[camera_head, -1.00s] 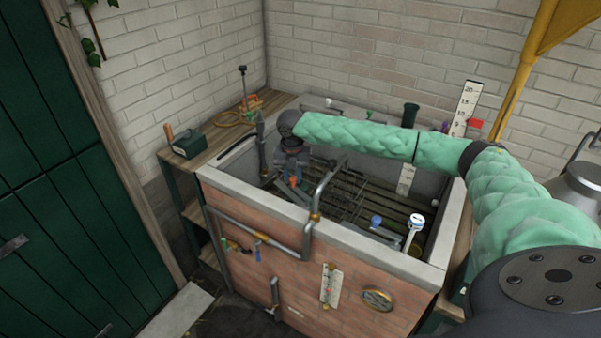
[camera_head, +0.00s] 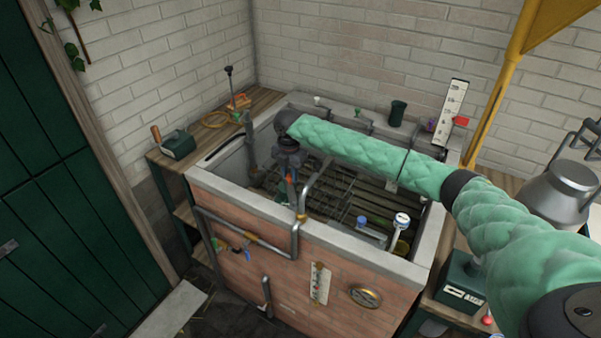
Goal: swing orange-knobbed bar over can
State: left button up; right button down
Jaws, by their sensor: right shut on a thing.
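My right gripper (camera_head: 287,172) points down into the front left part of the brick tank, at the end of the green-sleeved arm. A grey metal can (camera_head: 558,192) stands at the right, outside the tank, partly cut by the arm. My left gripper is not in view.
The tank's pale rim (camera_head: 345,240) surrounds slatted racks. A bent grey pipe (camera_head: 314,188) rises close right of the gripper. A white-capped post (camera_head: 401,222) stands at the front right. A yellow post (camera_head: 497,95) and a green box (camera_head: 461,282) stand at the right.

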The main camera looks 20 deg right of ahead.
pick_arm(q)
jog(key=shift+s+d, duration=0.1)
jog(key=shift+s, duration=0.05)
pick_arm(e)
jog(key=shift+w+d+r, duration=0.1)
jog(key=shift+r, duration=0.05)
jog(key=c, duration=1.4)
grip_release()
jog(key=shift+o, duration=1.2)
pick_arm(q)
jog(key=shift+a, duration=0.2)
pick_arm(e)
jog(key=shift+r+b, duration=0.35)
jog(key=shift+r, duration=0.05)
notch_tip(320, 180, up, 6)
jog(key=shift+f+b, duration=0.1)
jog(key=shift+b, duration=1.15)
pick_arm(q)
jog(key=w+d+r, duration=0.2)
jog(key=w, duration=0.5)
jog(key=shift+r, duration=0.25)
pick_arm(e)
jog(key=shift+r, duration=0.55)
